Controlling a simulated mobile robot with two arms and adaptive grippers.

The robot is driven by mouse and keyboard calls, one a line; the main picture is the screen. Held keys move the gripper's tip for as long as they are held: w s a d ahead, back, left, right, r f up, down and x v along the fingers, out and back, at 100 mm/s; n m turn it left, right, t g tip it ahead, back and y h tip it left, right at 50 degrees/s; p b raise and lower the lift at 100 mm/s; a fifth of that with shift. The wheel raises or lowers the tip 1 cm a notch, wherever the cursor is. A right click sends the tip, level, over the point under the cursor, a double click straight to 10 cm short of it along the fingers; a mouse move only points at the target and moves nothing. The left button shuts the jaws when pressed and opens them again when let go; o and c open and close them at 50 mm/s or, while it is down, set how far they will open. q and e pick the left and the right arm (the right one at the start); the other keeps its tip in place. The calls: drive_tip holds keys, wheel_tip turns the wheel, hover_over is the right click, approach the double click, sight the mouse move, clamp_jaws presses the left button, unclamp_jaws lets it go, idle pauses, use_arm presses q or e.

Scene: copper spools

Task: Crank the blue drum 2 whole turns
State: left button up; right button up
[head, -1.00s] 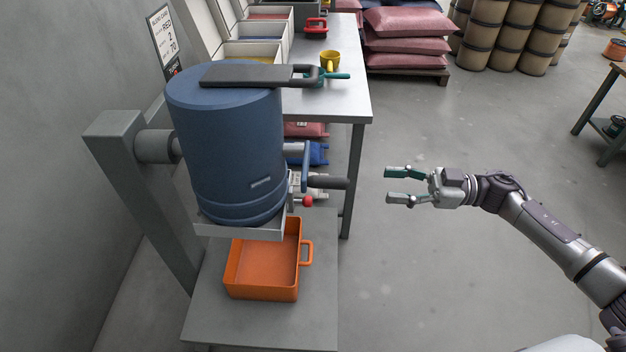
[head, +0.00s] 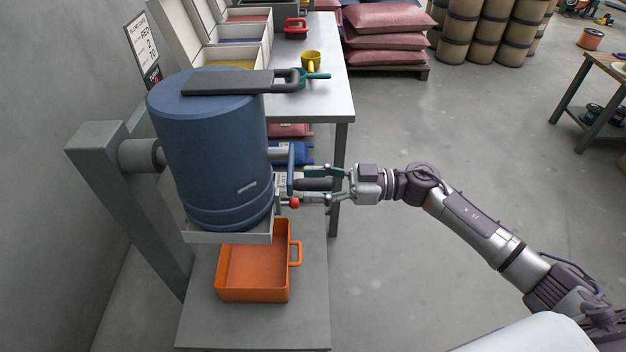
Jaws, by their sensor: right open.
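The blue drum (head: 208,150) hangs upright on a grey post (head: 130,200) at the left. Its crank arm (head: 291,168) is on the drum's right side, with a dark handle (head: 314,184) pointing right. My right gripper (head: 318,185) is open, with one finger above the handle and one below it, around the handle's outer part. Whether the fingers touch the handle cannot be told. A red knob (head: 294,203) sits just below the handle, close to the lower fingertip. My left gripper is not in view.
An orange bin (head: 255,295) with a side handle stands on the grey stand (head: 250,330) below the drum.

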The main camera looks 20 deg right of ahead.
drive_tip(key=shift+w+a, duration=0.1)
drive_tip(key=shift+a, duration=0.15)
clamp_jaws()
idle(0.3)
